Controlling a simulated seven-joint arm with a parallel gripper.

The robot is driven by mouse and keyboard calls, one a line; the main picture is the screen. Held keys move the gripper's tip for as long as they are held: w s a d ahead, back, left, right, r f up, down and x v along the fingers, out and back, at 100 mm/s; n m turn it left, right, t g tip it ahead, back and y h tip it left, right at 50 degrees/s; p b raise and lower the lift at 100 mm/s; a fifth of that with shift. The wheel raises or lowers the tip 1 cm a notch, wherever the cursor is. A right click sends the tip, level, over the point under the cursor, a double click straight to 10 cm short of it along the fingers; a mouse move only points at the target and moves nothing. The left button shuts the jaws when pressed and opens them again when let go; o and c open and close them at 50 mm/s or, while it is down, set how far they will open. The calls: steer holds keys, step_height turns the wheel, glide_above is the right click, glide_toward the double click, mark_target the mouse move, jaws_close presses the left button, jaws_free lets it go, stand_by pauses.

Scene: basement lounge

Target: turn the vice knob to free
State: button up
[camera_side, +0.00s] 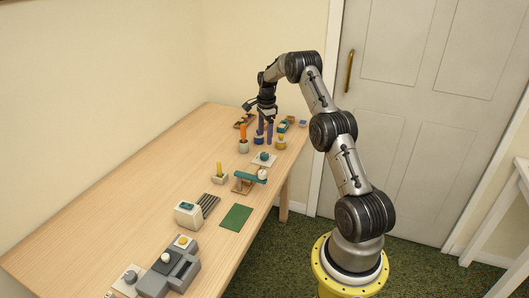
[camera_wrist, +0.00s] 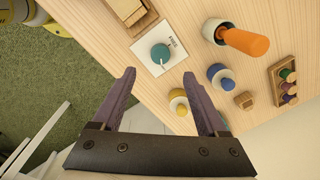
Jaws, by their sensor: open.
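A teal knob (camera_wrist: 160,53) sits on a white square plate (camera_wrist: 147,44) with the printed word FREE near one side. A small pale mark shows by the knob; I cannot tell its exact setting. In the side view the knob (camera_side: 264,156) and its plate are on the table near its right edge. My gripper (camera_wrist: 159,76) is open and empty, its two purple fingers apart and pointing toward the knob in the wrist view. In the side view my gripper (camera_side: 264,138) is above the table, behind the knob and apart from it.
A teal-and-wood device (camera_side: 249,178) stands just in front of the plate. An orange-handled tool in a white cup (camera_wrist: 244,40), a blue-topped jar (camera_wrist: 219,76) and a yellow-topped jar (camera_wrist: 178,101) stand close by. The table's left side (camera_side: 120,195) is clear.

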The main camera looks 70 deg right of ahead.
mark_target(264, 154)
steer(key=f, duration=0.8)
steer(key=shift+w+d+f, duration=0.15)
steer(key=shift+w+f, duration=0.1)
steer(key=shift+f, duration=0.15)
steer(key=shift+c, duration=0.2)
jaws_close()
